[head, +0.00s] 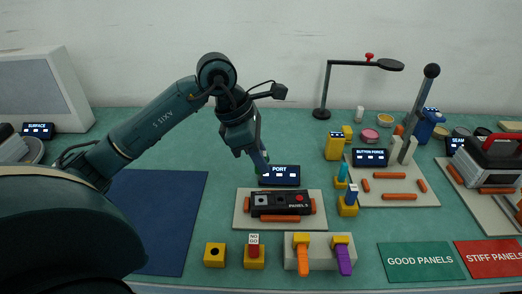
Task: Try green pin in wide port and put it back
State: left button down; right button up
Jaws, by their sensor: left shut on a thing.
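My left gripper (260,164) points down just behind the PORT display, above and behind the black panel (282,205) marked PANEL 5. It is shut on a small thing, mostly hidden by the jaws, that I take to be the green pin. The panel lies on a pale board and has a light square, a dark port opening and a red round part on its face; which port is wide I cannot tell. A yellow block (214,255) at the front has an empty hole. Beside it a red NO GO pin (254,246) stands in another yellow block. My right gripper is not in view.
The PORT display (279,175) stands behind the panel. Blue and teal pins in yellow holders (348,206) stand to its right. A pale block with orange and purple pieces (320,262) is at the front. A blue mat (165,215) on the left is clear.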

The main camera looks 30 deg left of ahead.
aim_at(258, 172)
pick_arm(q)
notch_tip(258, 172, down, 2)
jog(key=shift+s+d+f+b, duration=0.1)
jog(key=shift+f+b, duration=0.05)
jog(key=shift+b, duration=0.55)
notch_tip(258, 172, down, 2)
jog(key=shift+b, duration=0.7)
jog(key=shift+f+b, duration=0.65)
jog(key=shift+f, duration=0.25)
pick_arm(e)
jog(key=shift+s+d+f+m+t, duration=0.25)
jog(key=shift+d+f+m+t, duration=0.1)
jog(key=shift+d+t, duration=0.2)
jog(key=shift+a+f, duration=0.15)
pick_arm(q)
jog(key=shift+b, duration=0.45)
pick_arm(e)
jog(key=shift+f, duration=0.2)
